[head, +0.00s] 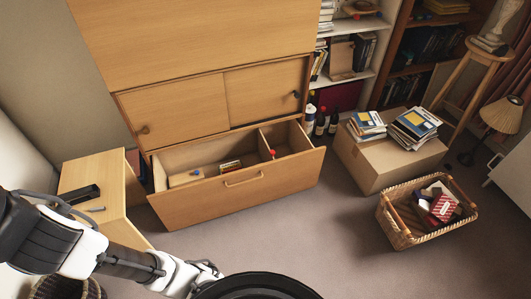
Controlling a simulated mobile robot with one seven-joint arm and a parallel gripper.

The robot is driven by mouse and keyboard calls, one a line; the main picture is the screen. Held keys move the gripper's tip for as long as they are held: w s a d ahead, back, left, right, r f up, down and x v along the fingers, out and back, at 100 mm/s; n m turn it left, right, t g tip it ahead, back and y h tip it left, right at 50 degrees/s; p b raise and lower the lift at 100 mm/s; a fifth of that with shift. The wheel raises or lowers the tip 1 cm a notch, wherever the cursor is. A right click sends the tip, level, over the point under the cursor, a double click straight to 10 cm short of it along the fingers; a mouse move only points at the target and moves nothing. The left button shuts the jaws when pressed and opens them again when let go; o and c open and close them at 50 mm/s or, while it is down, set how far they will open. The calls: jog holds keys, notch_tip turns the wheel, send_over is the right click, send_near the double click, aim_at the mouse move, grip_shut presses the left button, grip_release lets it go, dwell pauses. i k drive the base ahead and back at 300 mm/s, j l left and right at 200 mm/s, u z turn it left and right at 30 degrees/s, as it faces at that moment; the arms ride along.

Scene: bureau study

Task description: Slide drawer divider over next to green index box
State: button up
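The wide wooden drawer (240,183) is pulled out at the bottom of the cabinet. A thin upright wooden divider (264,145) runs front to back inside it, right of the middle. A small red knob-like thing (273,153) shows close to the divider. A small box (230,166) lies in the larger left compartment, with a gap between it and the divider. I cannot make out its colour, and no box is clearly green. My arm reaches in from the lower left, well in front of the drawer, and its end is hidden; I see no gripper fingers.
A low wooden piece (92,184) stands left of the drawer. A cardboard box (388,163) topped with books stands to the right, with bottles (320,122) behind. A wicker basket (401,235) sits on the carpet. Carpet in front of the drawer is clear.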

aim_at(267, 154)
jog(key=i+l, duration=0.15)
jog(key=i, duration=0.4)
jog(key=i+l, duration=0.15)
jog(key=i, duration=0.4)
jog(key=i+l+z, duration=0.1)
jog(key=i, duration=0.4)
